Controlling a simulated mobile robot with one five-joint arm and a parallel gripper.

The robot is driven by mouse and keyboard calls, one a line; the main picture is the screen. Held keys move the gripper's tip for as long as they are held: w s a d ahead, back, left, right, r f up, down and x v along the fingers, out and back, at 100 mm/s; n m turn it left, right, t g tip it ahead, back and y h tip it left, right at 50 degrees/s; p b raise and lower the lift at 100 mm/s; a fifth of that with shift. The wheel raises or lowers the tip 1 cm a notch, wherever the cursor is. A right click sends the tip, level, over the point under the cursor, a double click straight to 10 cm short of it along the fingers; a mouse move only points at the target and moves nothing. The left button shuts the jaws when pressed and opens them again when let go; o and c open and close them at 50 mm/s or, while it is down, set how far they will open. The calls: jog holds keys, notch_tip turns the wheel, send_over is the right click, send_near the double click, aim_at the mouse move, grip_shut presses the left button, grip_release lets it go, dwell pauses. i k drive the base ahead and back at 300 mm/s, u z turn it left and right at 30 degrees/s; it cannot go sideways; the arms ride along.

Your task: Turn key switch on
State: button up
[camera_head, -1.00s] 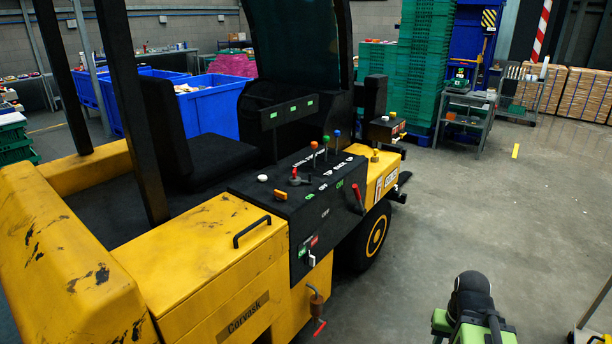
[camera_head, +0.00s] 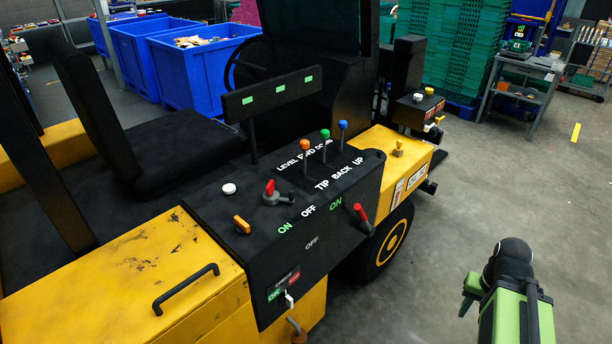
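The yellow forklift's black control panel (camera_head: 225,205) fills the middle of the view. On its top, a red-handled switch (camera_head: 270,190) stands beside printed ON and OFF words. On its side face, a small light-coloured lever (camera_head: 289,299) sits below a green and red label (camera_head: 283,285). I cannot tell for sure which of these is the key switch, or its position. My green and black arm shows at the lower right, apart from the panel. My gripper is not visible.
Orange, green and blue knobbed levers (camera_head: 325,134) rise from the panel, and a red lever (camera_head: 360,212) sticks out at its right side. A black handle (camera_head: 186,289) is on the yellow cover. Open concrete floor (camera_head: 480,200) lies to the right.

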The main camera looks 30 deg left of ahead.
aim_at(273, 200)
jog(key=u, duration=0.4)
jog(key=i, duration=0.1)
jog(key=z, duration=0.15)
jog(key=k, duration=0.15)
jog(key=u, duration=2.45)
jog(key=k, duration=0.9)
jog(key=z, duration=0.25)
jog(key=i, duration=0.75)
jog(key=u, duration=0.05)
